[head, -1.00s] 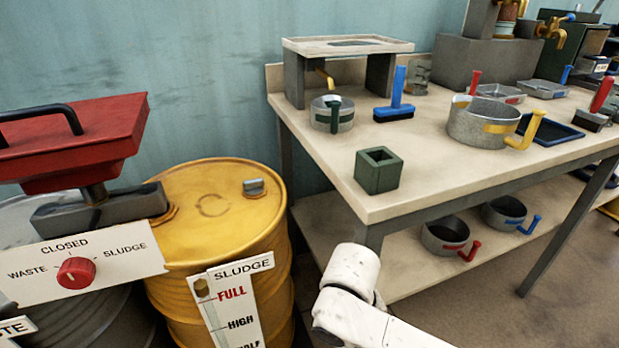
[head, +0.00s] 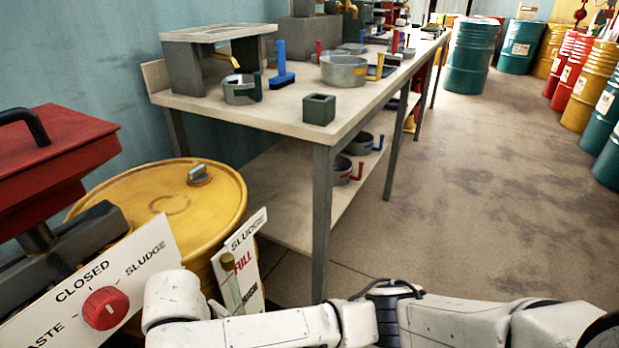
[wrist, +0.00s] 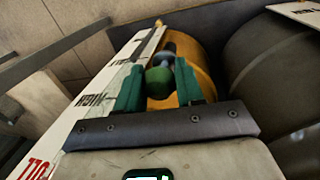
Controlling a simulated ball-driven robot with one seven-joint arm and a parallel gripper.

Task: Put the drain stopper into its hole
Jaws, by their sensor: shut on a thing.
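In the wrist view my gripper (wrist: 158,88) has two green fingers closed around a dark green, round-headed thing (wrist: 158,82). I take it for the drain stopper, but its lower part is hidden. It is held above the yellow drum (wrist: 200,62), with a blue-grey piece just beyond it. The gripper's fingers do not show in the head view, where my white arm crosses the bottom. I cannot make out the stopper's hole for certain. A green block (head: 319,109) with a square opening stands on the near end of the bench (head: 290,125).
The yellow drum (head: 150,205) has a grey cap (head: 198,175) on top. The white gauge plate (head: 238,262) stands by it, close to my arm. Open floor (head: 480,190) lies right of the bench.

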